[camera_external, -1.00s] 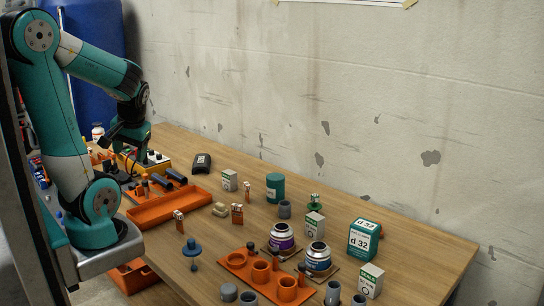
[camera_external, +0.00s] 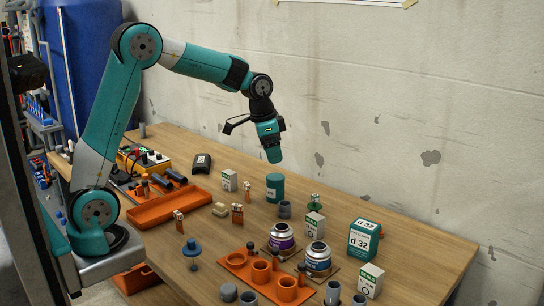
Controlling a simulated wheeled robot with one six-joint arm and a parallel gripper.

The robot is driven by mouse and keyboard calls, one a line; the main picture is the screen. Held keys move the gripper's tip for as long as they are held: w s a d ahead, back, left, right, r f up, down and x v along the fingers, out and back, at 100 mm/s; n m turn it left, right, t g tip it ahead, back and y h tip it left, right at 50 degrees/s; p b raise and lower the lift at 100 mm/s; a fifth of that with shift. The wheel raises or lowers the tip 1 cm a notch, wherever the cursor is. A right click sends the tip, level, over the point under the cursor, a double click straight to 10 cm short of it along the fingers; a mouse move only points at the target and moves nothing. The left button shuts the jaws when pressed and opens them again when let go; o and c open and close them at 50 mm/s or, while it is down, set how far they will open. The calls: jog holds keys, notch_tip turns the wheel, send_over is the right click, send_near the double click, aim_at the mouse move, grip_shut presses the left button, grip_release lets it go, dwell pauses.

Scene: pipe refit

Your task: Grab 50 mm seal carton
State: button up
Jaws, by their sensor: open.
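Three small white seal cartons with green bands stand on the wooden table: one at the back left (camera_external: 229,180), one in the middle (camera_external: 314,224) behind the two jars, and one at the front right (camera_external: 371,280). Their size print is too small to read, so I cannot tell which is the 50 mm one. My gripper (camera_external: 273,153) is open and empty, pointing down high above the back of the table. In the picture it is above the teal canister and apart from all the cartons.
A teal "d 32" box (camera_external: 364,239) stands between the middle and front right cartons. Two jars (camera_external: 318,257) stand beside the middle carton. A teal canister (camera_external: 275,187), grey cups (camera_external: 284,209) and an orange tray with round holders (camera_external: 238,262) crowd the table. The right end is clear.

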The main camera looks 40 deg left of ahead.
jog(key=w+d+f+m+g+h, duration=0.1)
jog(key=w+d+f+m, duration=0.15)
jog(key=d, duration=0.55)
jog(key=w+d+f+m+h, duration=0.1)
jog(key=d+m, duration=0.3)
jog(key=d, duration=0.4)
jog(key=m+g+h+b, duration=0.1)
jog(key=m, duration=0.4)
send_near(372, 269)
jog(key=shift+g, duration=0.3)
jog(key=x, duration=0.4)
jog(key=shift+w+d+f+p, duration=0.1)
jog(key=shift+w+f+p, duration=0.1)
jog(key=shift+p, duration=0.15)
jog(key=shift+p+x, duration=0.55)
jog(key=shift+x, duration=2.7)
jog(key=c, duration=1)
